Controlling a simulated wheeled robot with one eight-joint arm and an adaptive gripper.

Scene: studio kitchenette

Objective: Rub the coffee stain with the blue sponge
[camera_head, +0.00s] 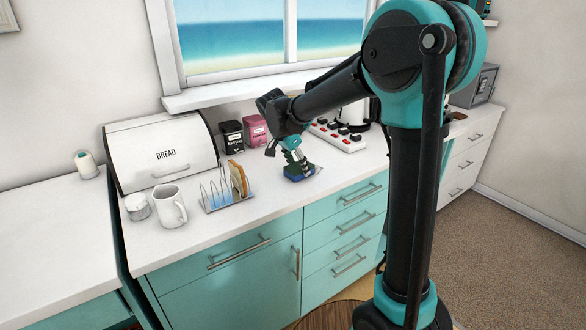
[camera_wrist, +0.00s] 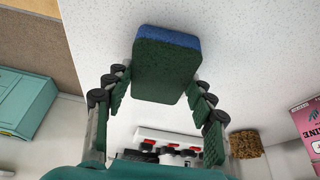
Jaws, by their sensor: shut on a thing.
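The blue sponge (camera_head: 299,174) is at the worktop, in front of the canisters; it has a dark green pad. In the wrist view the sponge (camera_wrist: 168,62) shows its green face, with the blue layer at its far edge. My gripper (camera_head: 296,160) is shut on the sponge, a finger on each side, and points down at the worktop; its fingers also show in the wrist view (camera_wrist: 160,84). The sponge is at or very near the surface; I cannot tell if it presses. I cannot make out the coffee stain; the sponge or gripper may hide it.
A toast rack (camera_head: 222,196) with bread stands left of the sponge. Behind are a black canister (camera_head: 231,134), a pink canister (camera_head: 255,130) and a power strip (camera_head: 340,139). A brown porous block (camera_wrist: 247,144) shows in the wrist view. The mug (camera_head: 170,206) is farther left.

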